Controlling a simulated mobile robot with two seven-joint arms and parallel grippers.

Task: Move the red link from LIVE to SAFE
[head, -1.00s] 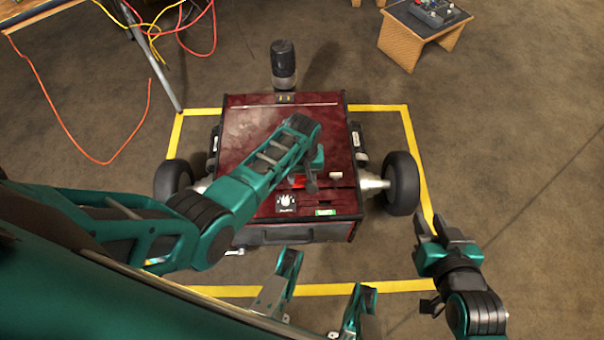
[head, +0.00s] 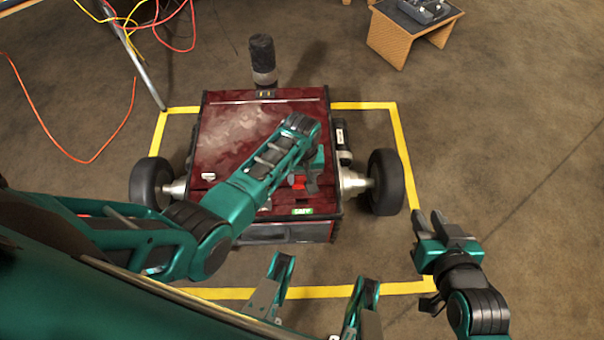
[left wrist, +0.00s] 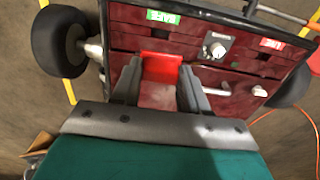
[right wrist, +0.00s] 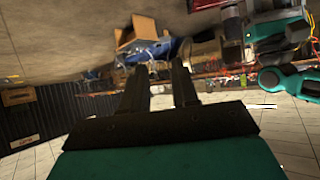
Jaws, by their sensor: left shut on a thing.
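The red link (head: 299,183) is on the deck of the dark red wheeled machine (head: 235,135). My left gripper (left wrist: 158,85) is shut on it; the red link (left wrist: 160,66) shows between the fingers in the left wrist view. It is on the side of the green SAFE label (left wrist: 163,16), away from the red LIVE label (left wrist: 272,43). SAFE (head: 302,211) also shows in the head view. I cannot tell whether the link is seated or just above the deck. My right gripper (head: 432,222) is open and empty, right of the machine.
A round dial (left wrist: 216,49) sits between the two labels. A white piece (head: 208,176) is on the deck's left part. Large black wheels (head: 385,182) flank the machine. Yellow tape (head: 405,165) marks the floor around it. A small wooden stand (head: 405,40) is at the back right.

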